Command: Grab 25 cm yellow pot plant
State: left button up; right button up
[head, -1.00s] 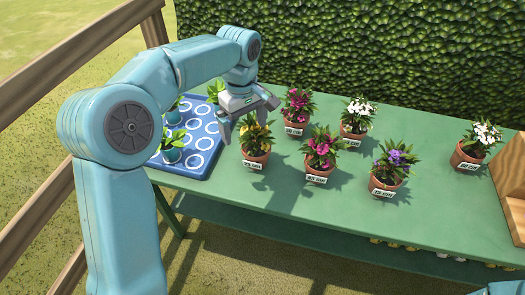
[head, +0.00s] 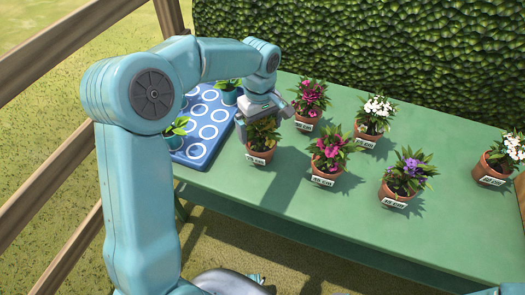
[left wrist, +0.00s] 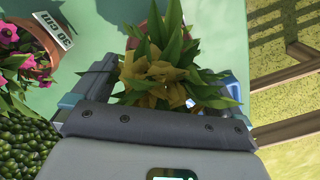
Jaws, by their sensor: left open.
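The yellow pot plant (head: 263,134) stands upright in a terracotta pot on the green table, just right of the blue tray. Its white label is too small to read surely. My left gripper (head: 264,112) is open right above it, at its upper leaves, and hides part of the yellow flowers. In the left wrist view the yellow flowers (left wrist: 155,80) and green leaves lie between the two open fingers of my left gripper (left wrist: 165,88). The pot rim shows beyond the leaves. My right gripper is not in view.
A magenta plant (head: 311,95) stands close behind, and another magenta plant (head: 330,150) stands to the right. White and purple (head: 408,175) plants stand further right. The blue tray (head: 207,130) with white rings holds green plants. A hedge (head: 380,45) closes the back.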

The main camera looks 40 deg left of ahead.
aim_at(260, 145)
pick_arm(q)
jog(key=shift+s+d+f, duration=0.1)
jog(key=shift+s+f, duration=0.35)
jog(key=shift+f, duration=0.3)
jog(key=f, duration=0.5)
jog(key=shift+w+f, duration=0.15)
jog(key=shift+w, duration=0.15)
jog(key=shift+w+f, duration=0.15)
jog(key=shift+f, duration=0.1)
jog(key=shift+r, duration=0.1)
jog(key=c, duration=1)
